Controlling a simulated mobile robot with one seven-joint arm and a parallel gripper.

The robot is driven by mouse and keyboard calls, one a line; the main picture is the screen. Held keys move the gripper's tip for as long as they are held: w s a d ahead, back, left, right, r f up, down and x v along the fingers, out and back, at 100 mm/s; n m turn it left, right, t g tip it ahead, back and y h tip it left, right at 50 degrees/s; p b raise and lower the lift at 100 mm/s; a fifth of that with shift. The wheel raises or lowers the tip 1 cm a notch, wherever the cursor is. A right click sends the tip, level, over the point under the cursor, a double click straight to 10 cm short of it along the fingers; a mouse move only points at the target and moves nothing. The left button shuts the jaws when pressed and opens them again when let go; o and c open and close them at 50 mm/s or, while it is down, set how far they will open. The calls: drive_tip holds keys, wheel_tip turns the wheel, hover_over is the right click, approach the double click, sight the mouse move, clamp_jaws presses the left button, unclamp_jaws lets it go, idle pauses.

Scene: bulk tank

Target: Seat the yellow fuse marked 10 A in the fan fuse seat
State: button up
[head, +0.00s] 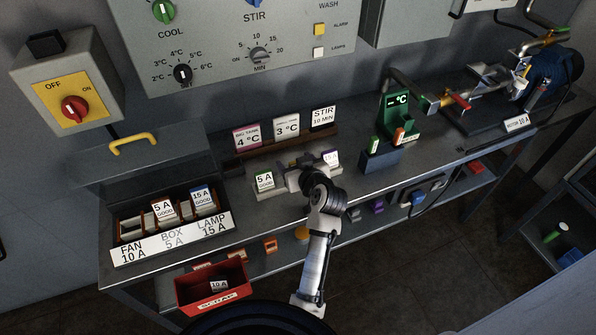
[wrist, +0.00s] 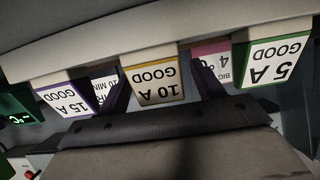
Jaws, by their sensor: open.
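The yellow-edged fuse marked 10 A GOOD (wrist: 155,84) stands in the middle of the wrist view, upside down there, between a purple-edged 15 A fuse (wrist: 66,102) and a green-edged 5 A fuse (wrist: 273,62). My gripper (wrist: 163,85) is open, with a dark finger to each side of the yellow fuse. In the head view my gripper (head: 307,178) is over the spare-fuse rack and hides the yellow fuse. The fan fuse seat (head: 130,229) is leftmost in the fuse box, above the FAN 10 A label; no labelled fuse shows in it.
The box seat holds a 5 A fuse (head: 163,208) and the lamp seat a 15 A fuse (head: 201,195). A red scrap bin (head: 196,299) holds a 10 A fuse (head: 218,286). Sign cards (head: 286,126) stand behind the rack. A green tester (head: 396,118) stands to the right.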

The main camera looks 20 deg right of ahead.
drive_tip(key=c, duration=1.1)
drive_tip(key=shift+r, duration=0.1)
wheel_tip(320, 180, up, 20)
drive_tip(key=shift+f+b, duration=0.1)
drive_tip(key=shift+b, duration=0.75)
